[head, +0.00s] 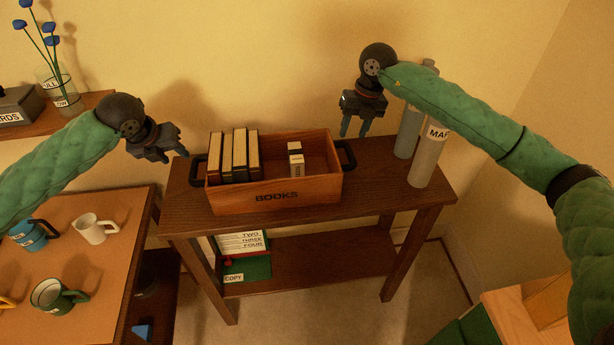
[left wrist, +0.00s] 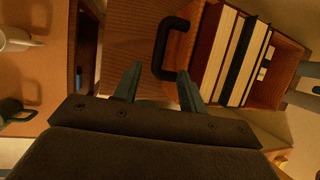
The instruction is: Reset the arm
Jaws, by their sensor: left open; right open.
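My left gripper (head: 172,147) is open and empty, in the air just left of the wooden book crate (head: 275,203). In the left wrist view its fingers (left wrist: 157,84) are spread, with the crate's black left handle (left wrist: 166,50) beyond them; I see nothing between the fingers. My right gripper (head: 356,127) is open and empty, above the back right of the crate, close to the grey cylinders. Both arms have green quilted sleeves. The crate stands on the dark wooden table and reads "BOOKS".
Several upright books (head: 233,157) fill the crate's left side, and a small white box (head: 296,160) stands right of them. Grey cylinders (head: 426,165) stand at the table's right end. Mugs (head: 93,229) stand on the left desk. A vase (head: 57,88) is on the back-left shelf.

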